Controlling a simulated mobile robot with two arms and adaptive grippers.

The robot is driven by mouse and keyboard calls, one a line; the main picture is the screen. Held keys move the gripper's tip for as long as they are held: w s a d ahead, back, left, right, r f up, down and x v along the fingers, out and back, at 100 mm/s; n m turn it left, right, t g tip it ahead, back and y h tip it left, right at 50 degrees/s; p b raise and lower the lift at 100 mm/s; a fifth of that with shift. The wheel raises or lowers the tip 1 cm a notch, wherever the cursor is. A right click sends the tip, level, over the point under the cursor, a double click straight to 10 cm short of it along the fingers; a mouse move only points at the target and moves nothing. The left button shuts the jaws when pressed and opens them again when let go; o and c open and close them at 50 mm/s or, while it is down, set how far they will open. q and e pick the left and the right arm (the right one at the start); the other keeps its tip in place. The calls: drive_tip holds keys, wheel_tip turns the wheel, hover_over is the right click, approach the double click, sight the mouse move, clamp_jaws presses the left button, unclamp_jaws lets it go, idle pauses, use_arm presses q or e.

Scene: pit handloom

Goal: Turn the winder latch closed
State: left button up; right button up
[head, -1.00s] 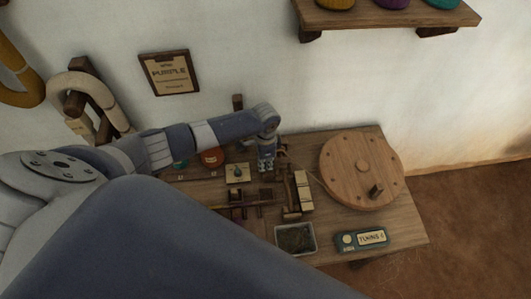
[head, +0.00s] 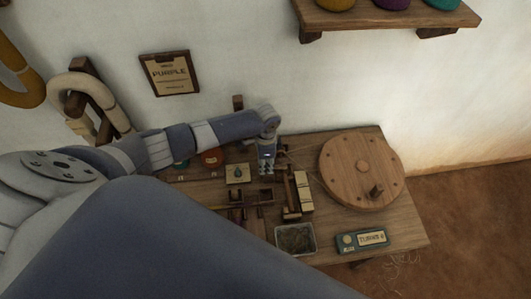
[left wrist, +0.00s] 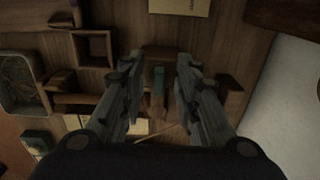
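My left gripper (head: 266,166) points down over the back of the wooden bench, left of the round wooden winder disc (head: 360,168) with its dark crank peg (head: 376,191). In the left wrist view my left gripper (left wrist: 160,82) is open, its two fingers well apart. A small greenish upright piece (left wrist: 158,80), possibly the latch, shows between the fingers in front of a brown wooden block (left wrist: 160,53). I cannot tell whether it is touched or how far it is turned. In the head view the gripper hides this spot. My right gripper is not in view.
On the bench (head: 402,215) are a grey tray (head: 295,238), a teal counter box (head: 361,241), a pale slatted block (head: 303,191) and small wooden compartments (head: 237,213). A shelf (head: 385,20) hangs above right. A sign (head: 168,73) hangs on the wall.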

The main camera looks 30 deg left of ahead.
use_arm(q)
wheel_tip(320, 180, up, 12)
idle(0.6)
idle(0.5)
